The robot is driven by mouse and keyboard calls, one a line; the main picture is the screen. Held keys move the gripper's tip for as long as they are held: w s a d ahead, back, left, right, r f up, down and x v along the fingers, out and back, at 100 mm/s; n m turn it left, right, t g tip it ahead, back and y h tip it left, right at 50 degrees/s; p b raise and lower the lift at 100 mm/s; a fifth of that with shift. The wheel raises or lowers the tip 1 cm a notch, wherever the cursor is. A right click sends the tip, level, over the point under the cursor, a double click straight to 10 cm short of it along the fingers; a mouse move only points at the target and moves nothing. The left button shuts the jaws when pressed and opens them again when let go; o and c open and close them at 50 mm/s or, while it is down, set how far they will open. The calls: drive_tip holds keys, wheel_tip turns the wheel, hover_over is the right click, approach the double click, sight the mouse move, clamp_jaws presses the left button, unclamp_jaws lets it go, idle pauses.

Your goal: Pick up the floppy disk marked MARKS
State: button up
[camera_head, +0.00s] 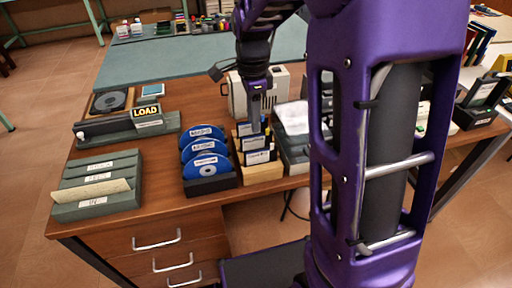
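Several dark floppy disks with white labels (257,157) stand upright in rows in a light wooden rack (263,174), near the front edge of the wooden desk. The labels are too small to read, so I cannot tell which disk is marked MARKS. My gripper (256,122) points down over the back part of this rack, at or just above the rear disks. It hides part of them. I cannot tell whether it touches a disk, or whether its fingers are apart or closed.
Blue discs (205,147) stand in a black holder left of the rack. A grey-green box (294,155) is close on its right. A beige machine (235,98) stands behind. A LOAD sign (146,112) and a green file tray (97,207) are left. My arm hides the desk's right part.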

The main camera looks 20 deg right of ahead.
sight(252, 135)
wheel_tip(252, 135, down, 7)
drive_tip(key=shift+w+a+r+b, duration=0.1)
drive_tip(key=shift+r+b, duration=0.05)
drive_tip(key=shift+b, duration=0.5)
clamp_jaws()
